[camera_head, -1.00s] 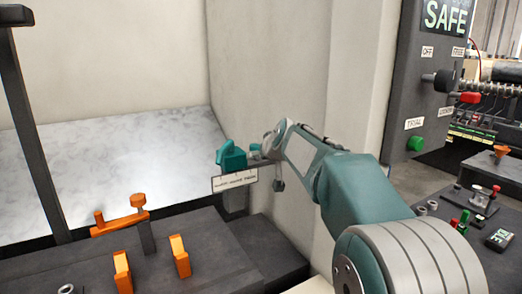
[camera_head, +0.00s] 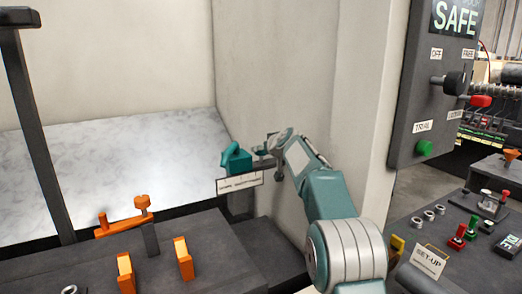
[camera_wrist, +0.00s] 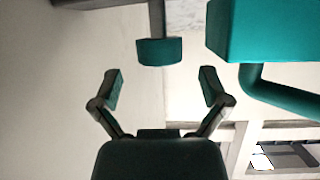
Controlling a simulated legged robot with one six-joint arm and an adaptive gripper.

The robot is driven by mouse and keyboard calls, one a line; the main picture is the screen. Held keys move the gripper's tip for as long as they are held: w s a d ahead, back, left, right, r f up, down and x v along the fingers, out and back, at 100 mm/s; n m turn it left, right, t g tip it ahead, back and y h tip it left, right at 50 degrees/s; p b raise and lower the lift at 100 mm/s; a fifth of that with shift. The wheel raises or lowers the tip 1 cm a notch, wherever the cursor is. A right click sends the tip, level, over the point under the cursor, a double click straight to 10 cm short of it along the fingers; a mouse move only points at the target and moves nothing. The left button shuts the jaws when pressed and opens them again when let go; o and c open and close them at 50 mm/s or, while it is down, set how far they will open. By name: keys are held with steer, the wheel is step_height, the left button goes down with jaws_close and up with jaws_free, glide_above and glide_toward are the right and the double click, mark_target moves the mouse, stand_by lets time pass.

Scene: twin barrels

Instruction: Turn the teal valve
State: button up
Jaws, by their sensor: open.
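The teal valve (camera_head: 236,158) sits on a dark post behind a white label plate, against the pale corner wall. In the wrist view a large teal block (camera_wrist: 265,30) with a curved teal bar fills the upper right. A smaller teal piece (camera_wrist: 158,50) stands on a grey bar, just beyond the gap between my fingertips. I cannot tell for certain which teal part is the one that turns. My gripper (camera_wrist: 160,84) is open and empty, its two fingers apart and not touching the teal piece. In the head view my gripper (camera_head: 279,145) is right of the valve, partly hidden by my wrist.
Orange handles (camera_head: 124,270) stand on a dark bench at the lower left. The pale wall (camera_head: 280,70) is close behind my arm.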

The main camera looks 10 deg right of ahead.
steer(key=shift+x, duration=1.8)
steer(key=shift+c, duration=0.3)
steer(key=c, duration=1.1)
